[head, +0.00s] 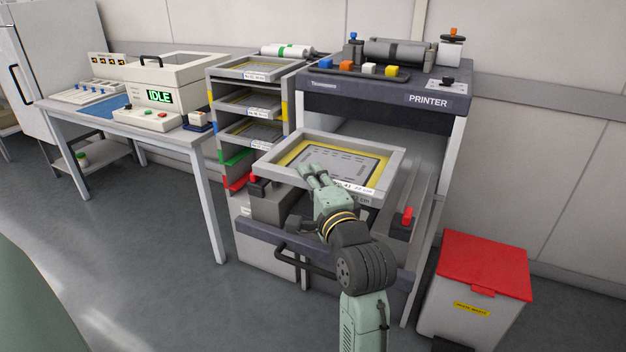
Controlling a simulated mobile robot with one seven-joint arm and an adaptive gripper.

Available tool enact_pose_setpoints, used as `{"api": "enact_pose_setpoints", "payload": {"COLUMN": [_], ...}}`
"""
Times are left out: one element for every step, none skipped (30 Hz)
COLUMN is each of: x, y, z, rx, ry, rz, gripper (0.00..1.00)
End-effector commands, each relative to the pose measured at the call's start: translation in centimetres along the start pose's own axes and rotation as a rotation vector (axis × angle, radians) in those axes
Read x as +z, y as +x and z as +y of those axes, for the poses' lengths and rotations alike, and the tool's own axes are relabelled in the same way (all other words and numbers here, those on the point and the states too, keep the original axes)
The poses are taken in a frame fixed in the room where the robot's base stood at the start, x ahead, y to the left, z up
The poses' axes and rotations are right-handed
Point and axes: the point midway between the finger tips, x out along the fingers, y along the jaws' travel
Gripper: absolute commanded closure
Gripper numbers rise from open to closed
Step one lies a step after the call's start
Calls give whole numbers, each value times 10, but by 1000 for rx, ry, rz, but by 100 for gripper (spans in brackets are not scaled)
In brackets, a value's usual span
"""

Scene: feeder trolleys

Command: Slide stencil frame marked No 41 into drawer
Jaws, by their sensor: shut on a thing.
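The stencil frame (395,165) is a light grey square frame with a yellow border around a grey patterned sheet. A label on its front edge is partly covered by my fingers; "41" shows on it. My gripper (314,177) is shut on the frame's front left edge. The frame lies about level above the pulled-out drawer (338,252) of the printer (385,100). Whether it touches the drawer's supports is hard to tell. Red-tipped clamps (407,216) sit at the drawer's sides, and a dark handle (303,262) is on its front.
A rack (213,110) with several stencil frames on coloured shelves stands left of the printer. A table (180,137) with a machine reading IDLE is further left. A red-lidded bin (486,262) stands right of the drawer. Grey floor is free in front of the table.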

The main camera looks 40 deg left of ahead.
Motion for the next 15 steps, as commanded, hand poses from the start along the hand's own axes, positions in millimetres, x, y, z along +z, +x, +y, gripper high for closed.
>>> {"api": "enact_pose_setpoints", "payload": {"x": [-1, -1, -2, -2, -3, -3, -4, -4, -4, -5, -5, -6, -6, -6, -7], "y": [0, 0, 1, 1, 1, 2, 2, 2, 3, 3, 4, 4, 4, 4, 5], "z": [7, 10, 14, 17, 20, 23, 26, 29, 32, 35, 38, 42, 44, 47, 50], "rx": [-4, -4, -4, -4, -4, -4, -4, -4, -4, -4, -3, -4, -4, -4, -4], "ry": [-2, -2, -2, -2, -2, -2, -2, -2, -2, -2, -2, -2, -2, -3, -3], "rz": [1, 1, 1, 1, 1, 2, 2, 2, 2, 2, 2, 2, 2, 2, 2], "gripper": [100, 100, 100, 100, 100, 100, 100, 100, 100, 100, 100, 100, 100, 100, 100]}}
